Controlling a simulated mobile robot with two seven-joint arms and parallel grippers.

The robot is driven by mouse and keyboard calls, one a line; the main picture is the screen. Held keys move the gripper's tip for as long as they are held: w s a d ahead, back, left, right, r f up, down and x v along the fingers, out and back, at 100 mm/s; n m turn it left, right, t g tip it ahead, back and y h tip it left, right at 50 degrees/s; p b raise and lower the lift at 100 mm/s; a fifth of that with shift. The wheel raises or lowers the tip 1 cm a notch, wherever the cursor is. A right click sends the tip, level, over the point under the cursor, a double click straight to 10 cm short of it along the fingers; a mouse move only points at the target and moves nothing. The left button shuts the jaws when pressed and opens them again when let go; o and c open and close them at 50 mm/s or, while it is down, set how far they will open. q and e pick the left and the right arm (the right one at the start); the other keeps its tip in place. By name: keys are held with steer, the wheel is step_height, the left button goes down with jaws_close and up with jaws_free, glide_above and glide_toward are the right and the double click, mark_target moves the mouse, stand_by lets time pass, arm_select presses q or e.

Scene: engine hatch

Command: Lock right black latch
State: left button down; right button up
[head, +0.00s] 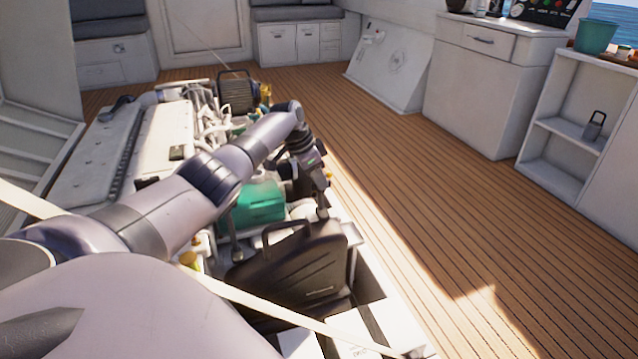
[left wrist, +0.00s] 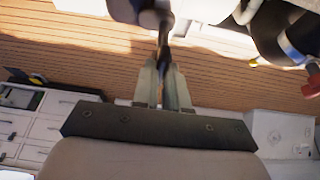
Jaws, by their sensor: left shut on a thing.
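My left arm reaches across the engine bay in the head view. Its gripper (head: 321,208) points down at the upper right corner of a black case with a handle (head: 300,268). In the left wrist view the fingers (left wrist: 165,72) are shut on a narrow dark stem with a rounded dark end, which looks like the right black latch (left wrist: 150,14). In the head view the latch is too small and covered to make out, so whether it is locked cannot be told. My right gripper is not in view.
The engine with a green part (head: 258,203) stands beside my forearm. A thin pale strap or bar (head: 275,314) crosses in front of the black case. The plank floor (head: 450,190) is clear to the right, up to white cabinets (head: 480,95).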

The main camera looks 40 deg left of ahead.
arm_select(q)
steer(key=shift+f, duration=0.1)
stand_by(0.3)
steer(key=c, duration=1.2)
jaws_free()
steer(key=shift+o, duration=0.2)
steer(key=shift+r, duration=0.3)
steer(key=p+v, duration=0.3)
steer(key=v, duration=0.3)
steer(key=shift+s+r+p, duration=0.25)
steer(key=shift+r+p, duration=0.05)
steer(key=shift+p, duration=0.05)
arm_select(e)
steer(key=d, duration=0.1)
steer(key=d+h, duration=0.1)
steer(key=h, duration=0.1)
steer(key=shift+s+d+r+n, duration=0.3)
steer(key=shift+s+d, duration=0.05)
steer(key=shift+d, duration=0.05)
arm_select(q)
steer(key=shift+a, duration=0.15)
